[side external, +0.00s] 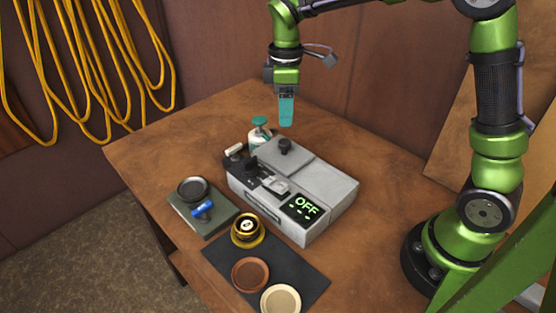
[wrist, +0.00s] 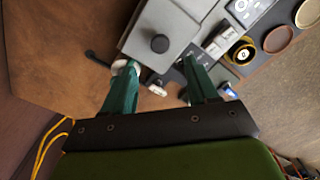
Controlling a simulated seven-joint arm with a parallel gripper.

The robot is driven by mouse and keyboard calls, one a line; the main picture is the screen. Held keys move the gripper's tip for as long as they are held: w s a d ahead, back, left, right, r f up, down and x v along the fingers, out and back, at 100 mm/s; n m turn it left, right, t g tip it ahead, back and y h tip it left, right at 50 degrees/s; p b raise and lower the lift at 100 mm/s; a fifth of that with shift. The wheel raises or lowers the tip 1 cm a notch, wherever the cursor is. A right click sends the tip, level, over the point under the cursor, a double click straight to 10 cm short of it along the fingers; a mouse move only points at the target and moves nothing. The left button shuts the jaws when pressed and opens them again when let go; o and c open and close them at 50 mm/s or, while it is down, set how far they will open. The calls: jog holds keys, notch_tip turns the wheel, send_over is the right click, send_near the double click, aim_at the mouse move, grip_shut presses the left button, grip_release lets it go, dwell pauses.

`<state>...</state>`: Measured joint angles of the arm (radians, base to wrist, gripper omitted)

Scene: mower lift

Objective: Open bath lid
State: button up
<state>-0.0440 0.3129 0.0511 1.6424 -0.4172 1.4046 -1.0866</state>
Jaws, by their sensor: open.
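The bath (side external: 327,205) is a grey box unit on the wooden table, with a display reading OFF. Its lid (side external: 272,157) is a flat grey plate with a dark round knob (side external: 285,145), lying flat on the back left part of the unit. The lid (wrist: 185,25) and knob (wrist: 160,43) also show in the wrist view. My gripper (side external: 286,122) hangs above the lid, pointing down, apart from the knob. In the wrist view its two teal fingers (wrist: 158,66) are spread with nothing between them in their grasp; the knob appears beyond their tips.
A white bottle with a teal top (side external: 260,132) stands close behind the unit. A green-grey plate (side external: 190,222) holds a black dish and a blue-handled item. A dark mat (side external: 300,262) carries a gold-rimmed cup and two round discs. Yellow cords (side external: 90,60) hang on the wall.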

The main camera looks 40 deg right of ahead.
aim_at(285, 141)
notch_tip(285, 141, down, 8)
jog(key=shift+f, duration=0.25)
grip_shut()
dwell(0.4)
